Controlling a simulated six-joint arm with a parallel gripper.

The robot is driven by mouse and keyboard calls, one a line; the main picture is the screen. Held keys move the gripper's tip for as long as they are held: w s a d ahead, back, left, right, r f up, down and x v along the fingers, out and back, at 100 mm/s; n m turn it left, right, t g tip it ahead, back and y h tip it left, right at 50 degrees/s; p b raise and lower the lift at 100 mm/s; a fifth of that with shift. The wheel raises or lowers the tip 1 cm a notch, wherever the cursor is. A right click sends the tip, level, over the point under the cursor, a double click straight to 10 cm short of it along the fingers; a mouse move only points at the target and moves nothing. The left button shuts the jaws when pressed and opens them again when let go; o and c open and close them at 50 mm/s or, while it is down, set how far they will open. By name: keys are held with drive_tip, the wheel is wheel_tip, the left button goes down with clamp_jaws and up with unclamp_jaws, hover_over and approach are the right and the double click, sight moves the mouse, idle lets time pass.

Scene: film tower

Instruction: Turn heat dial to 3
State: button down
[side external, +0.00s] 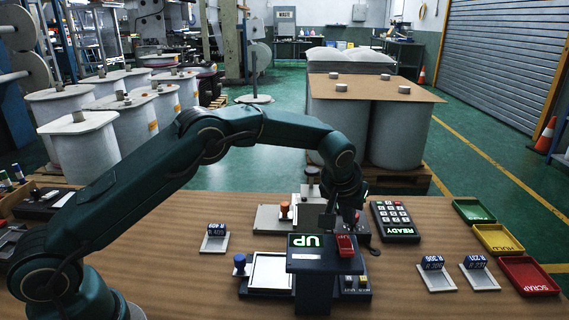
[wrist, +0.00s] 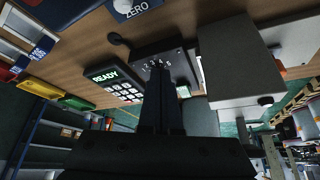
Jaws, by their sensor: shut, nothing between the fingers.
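The heat dial's dark box (wrist: 148,46) is at the upper middle of the wrist view. White numbers 1 to 5 run in an arc on its face. My gripper (wrist: 163,68) is shut and empty, its fingertips over the face just below the numbers. The fingers hide the dial knob, so I cannot tell its setting or whether they touch it. In the side view my gripper (side external: 342,222) points down behind the "UP" display (side external: 311,241) and red rocker (side external: 345,246), which partly hide the dial box.
A READY keypad (side external: 395,221) stands right of the gripper. A black-knobbed lever (wrist: 116,40) sticks out beside the dial box. A grey block (wrist: 236,58) stands on its other side. Green, yellow and red trays (side external: 528,276) line the right edge. The table's left middle is clear.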

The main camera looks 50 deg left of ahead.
drive_tip(key=shift+r, duration=2.6)
wheel_tip(320, 180, up, 11)
drive_tip(key=s+a+t, duration=0.2)
drive_tip(key=s+a+r, duration=0.2)
drive_tip(key=s+r, duration=0.4)
drive_tip(key=s, duration=0.3)
drive_tip(key=s+f+m+g, duration=0.1)
drive_tip(key=s+f, duration=0.4)
drive_tip(key=s, duration=0.5)
drive_tip(key=s+f+m+g+h, duration=0.1)
drive_tip(key=s+f+m, duration=0.1)
drive_tip(key=s+f, duration=0.4)
drive_tip(key=s, duration=0.4)
drive_tip(key=shift+s+d+h, duration=0.3)
drive_tip(key=shift+d, duration=0.05)
